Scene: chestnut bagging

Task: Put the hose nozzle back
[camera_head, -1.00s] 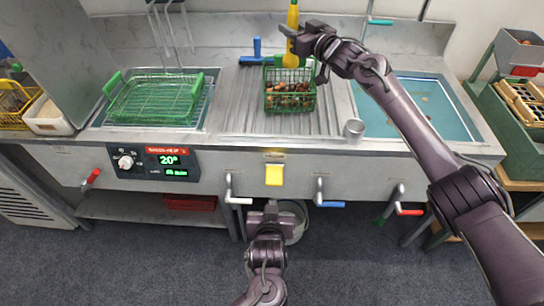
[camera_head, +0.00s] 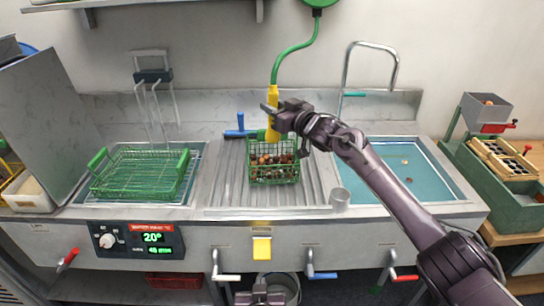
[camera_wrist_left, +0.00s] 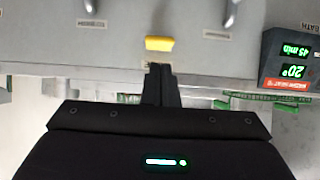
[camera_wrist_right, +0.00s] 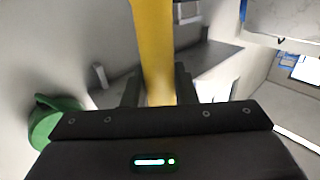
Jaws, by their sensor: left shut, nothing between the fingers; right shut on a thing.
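The yellow hose nozzle (camera_head: 272,100) hangs upright from a green hose (camera_head: 290,52), which runs up to a green reel (camera_head: 318,3) at the top of the head view. My right gripper (camera_head: 274,118) is shut on the nozzle, above the back of the green basket. In the right wrist view the yellow nozzle (camera_wrist_right: 153,50) stands between the fingers. My left gripper (camera_head: 262,296) is low in front of the sink, at the bottom of the head view. In the left wrist view its fingers (camera_wrist_left: 160,82) are together and empty, near the yellow tab on the front panel.
A green wire basket of chestnuts (camera_head: 272,180) stands on the ribbed drainboard (camera_head: 225,190). An empty green rack (camera_head: 140,180) is at left, a water-filled basin (camera_head: 430,180) at right. Coloured lever handles line the front.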

